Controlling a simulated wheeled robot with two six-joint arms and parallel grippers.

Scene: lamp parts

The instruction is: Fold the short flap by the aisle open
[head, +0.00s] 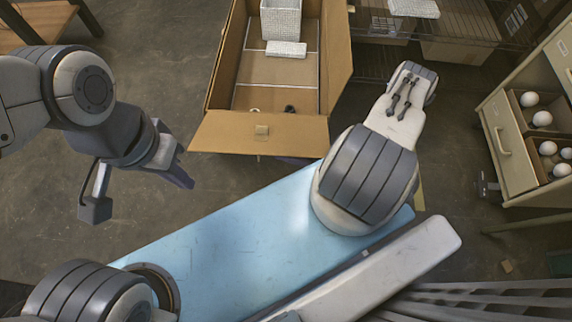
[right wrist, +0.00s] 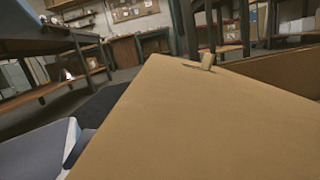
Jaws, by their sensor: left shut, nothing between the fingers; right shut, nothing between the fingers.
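The cardboard box (head: 222,70) stands open on the floor beyond my base. Its near short flap (head: 258,136), with a small tan tab on it, is folded outward toward me. In the right wrist view this flap (right wrist: 190,120) fills the middle, very close. My left gripper (head: 182,177) is shut and empty, left of the flap and apart from it. My right gripper (head: 292,160) shows only as a dark sliver at the flap's lower right edge; the flap and my arm hide the rest. It is shut, and whether it touches the flap cannot be told.
A white basket (head: 281,18) and a white block (head: 286,49) are inside the box. The long right flap (head: 337,50) leans outward. A drawer cabinet with white bulbs (head: 529,99) stands at the right, and a wire rack (head: 465,25) behind.

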